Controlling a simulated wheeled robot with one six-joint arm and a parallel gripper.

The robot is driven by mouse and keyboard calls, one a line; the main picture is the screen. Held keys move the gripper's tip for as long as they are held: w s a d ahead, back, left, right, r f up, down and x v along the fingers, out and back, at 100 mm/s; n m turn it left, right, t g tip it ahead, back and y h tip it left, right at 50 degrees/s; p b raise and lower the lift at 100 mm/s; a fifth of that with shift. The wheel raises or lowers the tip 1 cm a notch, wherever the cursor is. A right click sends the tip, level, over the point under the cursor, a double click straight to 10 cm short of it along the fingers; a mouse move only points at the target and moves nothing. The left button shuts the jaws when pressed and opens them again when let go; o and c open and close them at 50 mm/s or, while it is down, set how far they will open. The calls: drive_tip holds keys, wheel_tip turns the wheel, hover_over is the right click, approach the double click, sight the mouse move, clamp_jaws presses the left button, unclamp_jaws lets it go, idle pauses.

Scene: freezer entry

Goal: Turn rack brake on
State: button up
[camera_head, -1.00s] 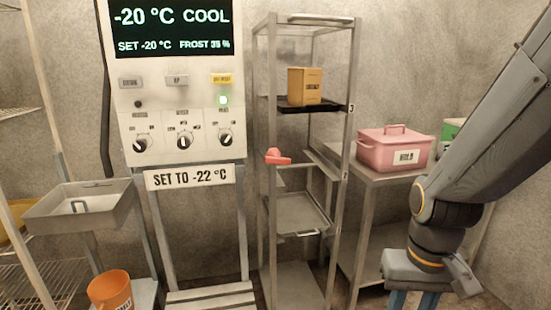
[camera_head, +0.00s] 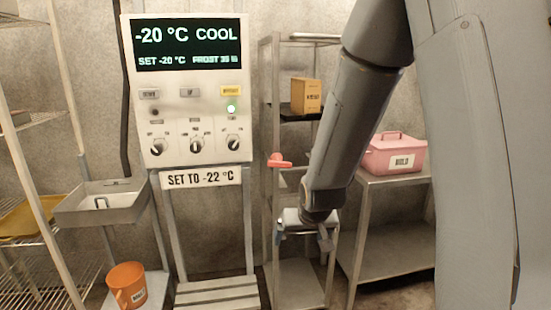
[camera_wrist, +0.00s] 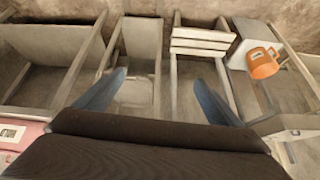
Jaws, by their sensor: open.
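The rack (camera_head: 271,120) is a tall metal frame right of the control panel. A red lever (camera_head: 278,160), which looks like its brake handle, sticks out sideways from the rack's front left post. My gripper (camera_head: 303,240) is in front of the rack's lower part, below and right of the lever and apart from it. In the wrist view my gripper (camera_wrist: 158,88) shows two blue fingers spread wide, with nothing between them. The lever does not show in the wrist view. My arm hides part of the rack's right side.
A tan box (camera_head: 307,95) sits on the rack's upper tray. A pink container (camera_head: 394,158) stands on a metal table (camera_head: 395,180) at right. The control panel (camera_head: 190,110), a metal basin (camera_head: 100,205) and an orange bucket (camera_head: 127,287) are to the left.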

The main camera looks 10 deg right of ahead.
drive_tip(key=w+r+t+p, duration=0.2)
drive_tip(key=w+t, duration=0.1)
drive_tip(key=w, duration=0.4)
drive_tip(key=w+r+t+p, duration=0.2)
drive_tip(key=w+r+t, duration=0.1)
drive_tip(key=w, duration=0.4)
drive_tip(key=m+t+p, duration=0.1)
drive_tip(key=t+p, duration=0.3)
drive_tip(key=t, duration=0.2)
approach(280, 165)
drive_tip(key=w, duration=0.3)
drive_tip(key=shift+w+r+p, duration=0.1)
drive_tip(key=shift+w+p, duration=0.9)
drive_tip(key=shift+w, duration=2.95)
drive_tip(key=c, duration=1.1)
drive_tip(key=shift+o, duration=0.2)
